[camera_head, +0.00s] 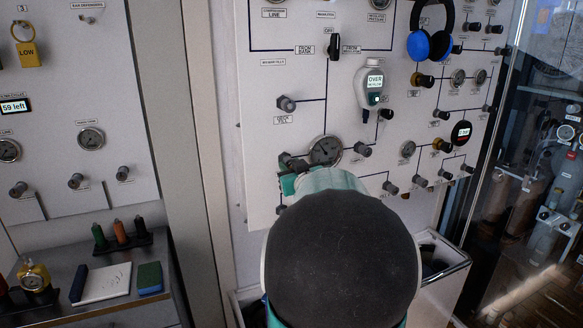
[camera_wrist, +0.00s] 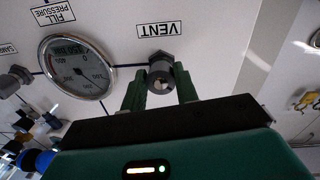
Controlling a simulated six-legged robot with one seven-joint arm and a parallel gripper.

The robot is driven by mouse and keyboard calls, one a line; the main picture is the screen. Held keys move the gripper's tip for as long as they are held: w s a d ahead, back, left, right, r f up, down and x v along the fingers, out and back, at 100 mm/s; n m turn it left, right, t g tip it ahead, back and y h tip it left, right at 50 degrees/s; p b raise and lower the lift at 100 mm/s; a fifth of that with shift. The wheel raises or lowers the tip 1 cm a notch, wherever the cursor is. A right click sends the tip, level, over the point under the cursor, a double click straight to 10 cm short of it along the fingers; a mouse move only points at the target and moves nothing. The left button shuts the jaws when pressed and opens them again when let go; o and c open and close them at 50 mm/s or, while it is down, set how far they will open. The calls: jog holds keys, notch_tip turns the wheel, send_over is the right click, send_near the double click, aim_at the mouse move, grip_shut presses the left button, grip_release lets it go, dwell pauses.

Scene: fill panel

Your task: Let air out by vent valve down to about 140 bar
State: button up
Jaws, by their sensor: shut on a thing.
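The vent valve (camera_wrist: 160,72) is a dark knob on the white panel, below the label VENT (camera_wrist: 169,30) in the upside-down wrist view. My gripper (camera_wrist: 160,90) has one green finger on each side of the knob and is shut on it. In the head view my gripper (camera_head: 291,170) is at the panel's lower left, mostly hidden by my arm. The round fill pressure gauge (camera_wrist: 77,68) is beside the valve; it also shows in the head view (camera_head: 325,150). Its needle is too small to read surely.
A grey handheld device reading OVER (camera_head: 374,82) and blue headphones (camera_head: 430,45) are on the panel above. Several other knobs and gauges stand out nearby. A bench (camera_head: 130,300) is at the left, a white bin (camera_head: 445,260) below the panel, and glass at the right.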

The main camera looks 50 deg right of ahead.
jog(key=shift+m, duration=0.3)
jog(key=shift+a+m, duration=0.1)
jog(key=shift+m, duration=4.7)
jog(key=shift+y, duration=0.3)
jog(key=o, duration=1)
jog(key=shift+s+a, duration=0.1)
jog(key=v, duration=1.3)
jog(key=shift+s+a+r, duration=0.15)
jog(key=shift+s, duration=0.05)
jog(key=shift+c, duration=0.2)
